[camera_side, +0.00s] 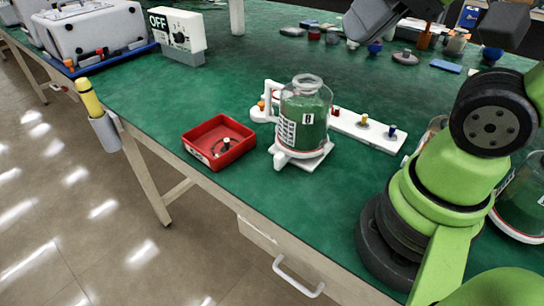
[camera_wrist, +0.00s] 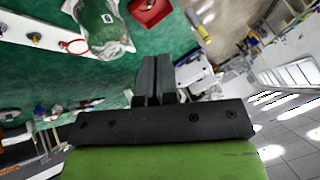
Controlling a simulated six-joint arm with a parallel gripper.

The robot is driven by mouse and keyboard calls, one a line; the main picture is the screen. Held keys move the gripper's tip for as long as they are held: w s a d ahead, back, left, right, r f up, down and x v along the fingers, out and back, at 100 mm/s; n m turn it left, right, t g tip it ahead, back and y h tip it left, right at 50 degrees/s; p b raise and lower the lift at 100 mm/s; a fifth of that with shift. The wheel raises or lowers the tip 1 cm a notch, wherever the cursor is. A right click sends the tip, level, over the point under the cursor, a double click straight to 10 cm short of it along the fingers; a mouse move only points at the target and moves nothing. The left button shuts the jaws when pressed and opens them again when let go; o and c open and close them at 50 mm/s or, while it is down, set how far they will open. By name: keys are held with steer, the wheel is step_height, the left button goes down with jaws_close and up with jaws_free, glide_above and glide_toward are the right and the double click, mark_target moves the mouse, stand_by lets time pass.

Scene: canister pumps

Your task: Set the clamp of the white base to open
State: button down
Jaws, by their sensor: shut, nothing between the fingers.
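The white base (camera_side: 302,157) stands on the green bench in the side view. The canister also shows at the top of the wrist view (camera_wrist: 104,30). My gripper (camera_wrist: 154,62) is shut and empty in the wrist view, raised and apart from the canister.
A white strip with coloured knobs (camera_side: 375,131) lies behind and right of the canister. A red tray (camera_side: 219,141) holding a small part sits at its left, near the bench edge. Another canister (camera_side: 522,200) stands partly behind my arm. An "OFF" box (camera_side: 176,30) stands farther back.

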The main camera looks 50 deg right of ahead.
steer(key=w+r+m+g, duration=0.2)
steer(key=w+m+g, duration=0.2)
steer(key=w+m, duration=0.45)
steer(key=m+g+h, duration=0.1)
steer(key=m+g, duration=0.1)
steer(key=m, duration=0.5)
glide_above(279, 161)
steer(key=w, duration=0.4)
step_height(279, 161, down, 4)
steer(key=w+f+m+g, duration=0.3)
steer(key=w+f+m, duration=0.2)
steer(key=f+m, duration=0.4)
steer(key=f, duration=0.4)
steer(key=s+f+m+g, duration=0.1)
steer(key=f+m, duration=0.2)
steer(key=f, duration=0.3)
steer(key=s+f+m+g+h, duration=0.1)
steer(key=f+m, duration=0.2)
steer(key=f, duration=0.3)
steer(key=shift+s, duration=1.7)
steer(key=shift+s, duration=0.3)
